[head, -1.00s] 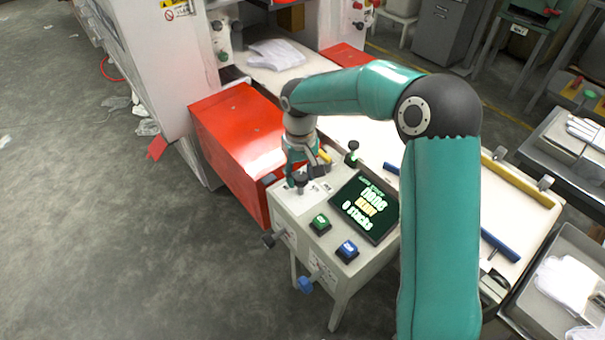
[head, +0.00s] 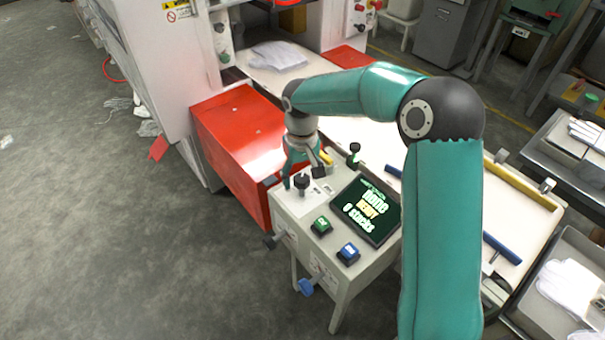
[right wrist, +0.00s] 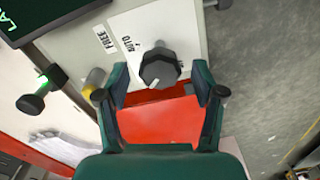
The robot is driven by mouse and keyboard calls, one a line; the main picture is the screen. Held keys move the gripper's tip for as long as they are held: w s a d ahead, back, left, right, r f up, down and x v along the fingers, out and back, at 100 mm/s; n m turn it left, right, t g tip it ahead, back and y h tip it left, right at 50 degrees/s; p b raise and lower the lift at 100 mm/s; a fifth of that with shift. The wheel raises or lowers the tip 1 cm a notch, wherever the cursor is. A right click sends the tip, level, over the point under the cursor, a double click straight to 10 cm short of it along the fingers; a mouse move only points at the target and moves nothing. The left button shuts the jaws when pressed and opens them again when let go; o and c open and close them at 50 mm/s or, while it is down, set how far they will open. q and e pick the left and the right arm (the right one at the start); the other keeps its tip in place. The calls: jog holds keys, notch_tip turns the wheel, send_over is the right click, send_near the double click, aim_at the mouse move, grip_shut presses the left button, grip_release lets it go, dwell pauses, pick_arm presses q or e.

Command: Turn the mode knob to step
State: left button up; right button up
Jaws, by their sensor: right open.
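The mode knob (right wrist: 160,68) is a dark, ridged knob on a white label plate (right wrist: 165,25) of the control box. In the right wrist view its white mark is at its lower-left edge, towards the gripper. The words AUTO and FREE are readable to its left; no STEP label is readable. My right gripper (right wrist: 160,82) is open, one green finger on each side of the knob, apart from it. In the head view the knob (head: 302,181) shows just below the right gripper (head: 304,172). My left gripper is out of view.
A black upright knob (head: 353,152) stands behind. A red cabinet (head: 236,145) is close on the left. Open floor lies front left.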

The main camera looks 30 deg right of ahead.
aim_at(302, 178)
notch_tip(302, 178, up, 12)
jog(key=shift+f, duration=0.15)
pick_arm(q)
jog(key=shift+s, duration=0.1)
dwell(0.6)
